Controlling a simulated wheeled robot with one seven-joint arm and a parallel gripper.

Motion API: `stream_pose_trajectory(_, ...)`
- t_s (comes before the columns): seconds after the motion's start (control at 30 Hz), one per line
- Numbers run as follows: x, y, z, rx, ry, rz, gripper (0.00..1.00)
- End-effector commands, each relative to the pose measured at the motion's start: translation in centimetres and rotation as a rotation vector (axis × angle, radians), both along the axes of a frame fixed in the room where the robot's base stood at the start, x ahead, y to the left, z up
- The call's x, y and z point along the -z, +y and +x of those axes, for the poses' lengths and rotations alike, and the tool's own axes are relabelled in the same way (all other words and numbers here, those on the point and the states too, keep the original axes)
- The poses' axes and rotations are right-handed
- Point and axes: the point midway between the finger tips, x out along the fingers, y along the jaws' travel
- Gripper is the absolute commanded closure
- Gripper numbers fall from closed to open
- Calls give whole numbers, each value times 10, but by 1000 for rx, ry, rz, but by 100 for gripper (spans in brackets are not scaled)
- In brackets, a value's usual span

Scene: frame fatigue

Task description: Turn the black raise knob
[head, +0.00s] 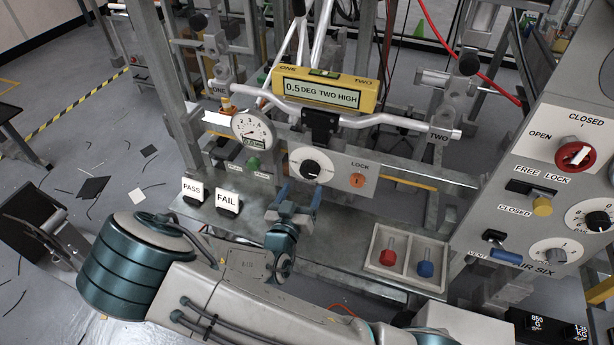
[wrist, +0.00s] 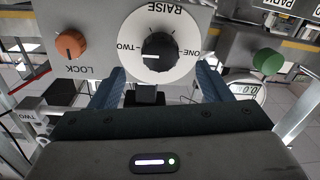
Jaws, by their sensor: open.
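The black raise knob (head: 310,168) sits on a white round dial on the front panel. In the wrist view the same knob (wrist: 161,50) appears upside down, between the words ONE and TWO, with its white mark on the TWO side. My gripper (head: 299,190) is open, its blue fingers just below and in front of the knob in the head view. In the wrist view my gripper (wrist: 159,82) has one finger on each side of the knob's lower part. I see no clear contact. The level display (head: 322,94) reads "0.5 DEG TWO HIGH".
An orange lock knob (head: 357,180) is right of the raise knob; a green knob (head: 253,163) and a dial gauge (head: 253,129) are to its left. PASS (head: 193,191) and FAIL (head: 228,203) blocks and a two-part tray (head: 405,284) stand on the bench.

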Motion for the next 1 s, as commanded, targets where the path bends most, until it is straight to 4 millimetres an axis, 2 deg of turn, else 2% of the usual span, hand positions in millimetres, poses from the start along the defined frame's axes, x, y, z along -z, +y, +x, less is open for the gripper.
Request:
stream_pose_trajectory(0.1, 0, -8, 24, 3, -1, 0, 29)
stream_pose_trajectory(0.3, 0, -15, 51, 1, 1, -1, 29)
stream_pose_trajectory(0.5, 0, -18, 61, 0, 1, -1, 29)
stream_pose_trajectory(0.73, 0, -18, 61, 0, 2, 0, 29)
stream_pose_trajectory(0.77, 0, -18, 61, 0, 2, 0, 34)
stream_pose_trajectory(0.9, 0, -18, 61, -1, 2, 0, 73)
stream_pose_trajectory(1.0, 0, -18, 61, -1, 2, 0, 74)
